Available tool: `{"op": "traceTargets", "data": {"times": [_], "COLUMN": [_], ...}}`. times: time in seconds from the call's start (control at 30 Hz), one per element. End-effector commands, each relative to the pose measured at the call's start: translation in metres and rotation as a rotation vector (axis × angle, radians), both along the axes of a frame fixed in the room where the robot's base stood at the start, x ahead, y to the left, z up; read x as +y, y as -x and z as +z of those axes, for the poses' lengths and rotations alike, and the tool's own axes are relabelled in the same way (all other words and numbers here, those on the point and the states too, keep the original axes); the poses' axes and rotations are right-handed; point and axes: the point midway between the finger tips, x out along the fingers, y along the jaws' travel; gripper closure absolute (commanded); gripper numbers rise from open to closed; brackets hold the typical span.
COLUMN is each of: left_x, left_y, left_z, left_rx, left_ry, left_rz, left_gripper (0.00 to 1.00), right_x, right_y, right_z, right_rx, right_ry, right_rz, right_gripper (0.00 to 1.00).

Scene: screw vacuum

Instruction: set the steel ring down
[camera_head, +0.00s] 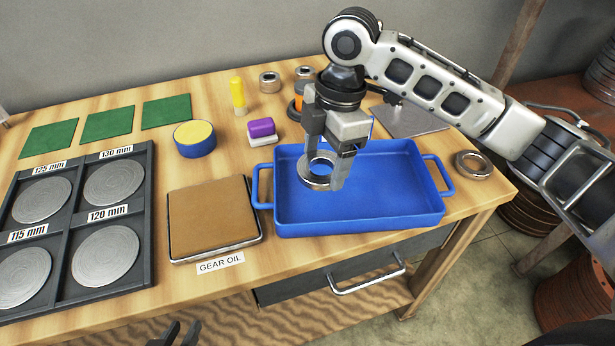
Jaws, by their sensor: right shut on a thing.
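My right gripper (323,172) reaches in from the right and is shut on a steel ring (313,183). The ring is tilted, with its hole facing the camera, and is over the left part of the blue tray (415,216). I cannot tell whether its lower edge touches the tray floor. The gripper fingers hide part of the ring. My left gripper (181,334) shows only its dark fingertips at the bottom edge, apart and empty, in front of the table.
Another ring (473,174) lies right of the tray. A brown pad (212,218) marked GEAR OIL is left of it. A dark rack (148,225) holds labelled discs. Green squares (108,124), a yellow-topped blue tin (195,148) and a purple-and-white block (262,141) stand behind.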

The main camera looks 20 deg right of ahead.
Motion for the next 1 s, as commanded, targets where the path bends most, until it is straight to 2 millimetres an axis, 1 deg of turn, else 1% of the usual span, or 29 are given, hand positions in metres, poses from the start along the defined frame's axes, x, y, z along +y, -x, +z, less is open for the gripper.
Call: {"op": "traceTargets", "data": {"times": [0.03, 0.1, 0.2, 0.3, 0.47, 0.53, 0.7, 0.77, 1.0], "left_x": [0.0, 0.0, -0.001, -0.001, -0.001, -0.001, -0.001, -0.001, -0.001], "left_y": [0.0, -0.001, -0.001, -0.002, -0.004, -0.004, -0.004, -0.004, -0.003], "left_z": [-0.001, -0.001, 0.0, 0.002, 0.003, 0.003, 0.003, 0.003, 0.001], "left_rx": [-0.001, -0.002, -0.006, -0.011, -0.017, -0.017, -0.016, -0.015, -0.011], "left_ry": [0.002, 0.003, 0.005, 0.008, 0.009, 0.011, 0.01, 0.01, 0.01], "left_rz": [0.0, 0.001, 0.001, 0.001, 0.001, 0.001, 0.002, 0.002, 0.002], "left_gripper": [0.75, 0.75, 0.75, 0.75, 0.75, 0.75, 0.75, 0.75, 0.75], "right_x": [0.004, 0.01, 0.015, 0.019, 0.021, 0.023, 0.022, 0.022, 0.022], "right_y": [-0.006, -0.015, -0.025, -0.031, -0.036, -0.038, -0.037, -0.038, -0.038], "right_z": [-0.012, -0.024, -0.038, -0.045, -0.052, -0.059, -0.082, -0.085, -0.086], "right_rx": [0.005, 0.003, 0.002, 0.001, 0.001, 0.001, 0.002, 0.0, -0.001], "right_ry": [0.0, 0.001, 0.0, -0.002, 0.0, 0.0, 0.001, 0.001, 0.0], "right_rz": [0.0, 0.0, 0.0, 0.0, 0.0, 0.001, 0.0, 0.001, 0.001], "right_gripper": [0.69, 0.69, 0.69, 0.69, 0.69, 0.69, 0.69, 0.69, 0.69]}}
